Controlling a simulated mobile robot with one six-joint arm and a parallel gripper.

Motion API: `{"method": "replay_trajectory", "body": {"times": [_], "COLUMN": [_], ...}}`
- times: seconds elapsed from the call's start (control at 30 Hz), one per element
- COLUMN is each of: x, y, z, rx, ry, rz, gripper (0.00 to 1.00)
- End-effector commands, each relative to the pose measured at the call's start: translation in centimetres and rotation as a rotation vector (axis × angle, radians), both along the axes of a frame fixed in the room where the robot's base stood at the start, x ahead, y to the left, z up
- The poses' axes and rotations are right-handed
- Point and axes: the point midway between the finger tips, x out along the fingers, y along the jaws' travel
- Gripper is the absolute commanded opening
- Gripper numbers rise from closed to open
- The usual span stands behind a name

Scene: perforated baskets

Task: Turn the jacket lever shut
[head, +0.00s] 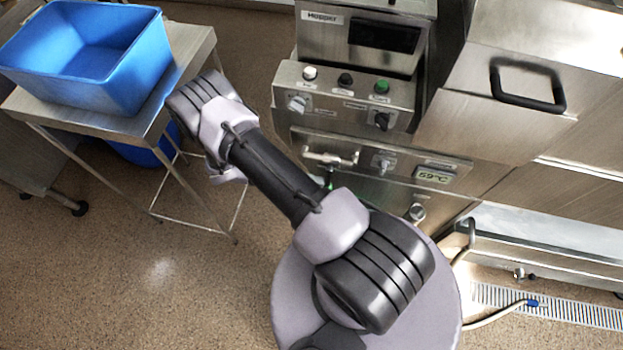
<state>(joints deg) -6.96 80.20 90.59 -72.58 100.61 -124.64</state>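A steel machine front stands at the centre right. On its lower panel (455,166) a pale lever-like handle (330,158) lies roughly level at the left, partly close behind my arm. A grey knob (383,163) sits to its right, and a display (435,176) reads about 59 °C. Another round metal fitting (416,212) is lower down. The labels are too small to read, so I cannot tell for sure which is the jacket lever. My arm reaches up and left across the picture and bends near the table; my gripper is not visible.
A blue basin (130,60) sits on a steel table (190,50) at the upper left, close to my arm's bend. An upper control panel (345,100) carries buttons and knobs. A hose (495,317) lies by a floor grate (570,306) at right. The lower-left floor is clear.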

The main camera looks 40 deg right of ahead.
Motion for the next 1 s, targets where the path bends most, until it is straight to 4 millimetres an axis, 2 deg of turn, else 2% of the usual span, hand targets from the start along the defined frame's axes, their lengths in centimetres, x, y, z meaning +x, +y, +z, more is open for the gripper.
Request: {"method": "replay_trajectory", "body": {"times": [0.7, 0.87, 1.0], "x": [-0.1, 1.8, 4.4], "y": [0.1, 2.1, 5.3], "z": [-0.1, 0.6, 1.5], "rx": [0.001, 0.0, 0.0], "ry": [0.002, -0.002, -0.005], "rz": [-0.001, 0.003, 0.002], "gripper": [0.0, 0.0, 0.0]}}
